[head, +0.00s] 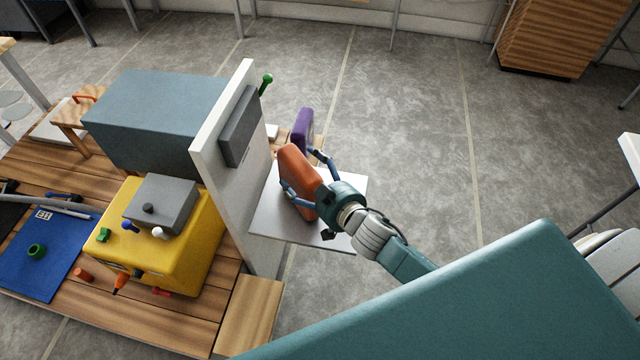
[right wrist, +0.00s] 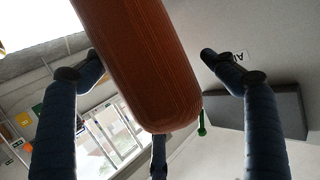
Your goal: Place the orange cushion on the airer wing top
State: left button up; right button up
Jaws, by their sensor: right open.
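The orange cushion (head: 296,178) stands on edge, leaning, over the white wing top (head: 275,222) beside the tall white panel. Its lower edge appears to meet the wing top, but the contact is partly hidden. My right gripper (head: 301,170) is open around the cushion, with one finger on each side. In the right wrist view the cushion (right wrist: 140,60) hangs into the picture between the spread fingers, with gaps visible on both sides. My left gripper is not in view.
A purple cushion (head: 302,130) stands just behind the orange one. The white panel (head: 225,150) with a grey block (head: 239,127) rises at the left. A yellow box (head: 165,240) and blue mat (head: 35,265) lie beyond it.

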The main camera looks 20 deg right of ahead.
jog(key=v, duration=1)
jog(key=shift+r, duration=0.15)
jog(key=s+f+g+h, duration=0.1)
jog(key=s+f+g, duration=0.2)
jog(key=s+g, duration=0.5)
jog(key=s+f+g+h, duration=0.2)
jog(key=s+f+g, duration=0.15)
jog(key=s, duration=0.85)
notch_tip(320, 180, down, 25)
jog(key=s, duration=0.1)
jog(key=s+d+f+g, duration=0.1)
jog(key=s+f, duration=0.7)
jog(key=s, duration=0.1)
jog(key=s+d+f+g, duration=0.1)
jog(key=s+d+f, duration=0.1)
jog(key=s+f, duration=0.7)
jog(key=shift+d, duration=0.3)
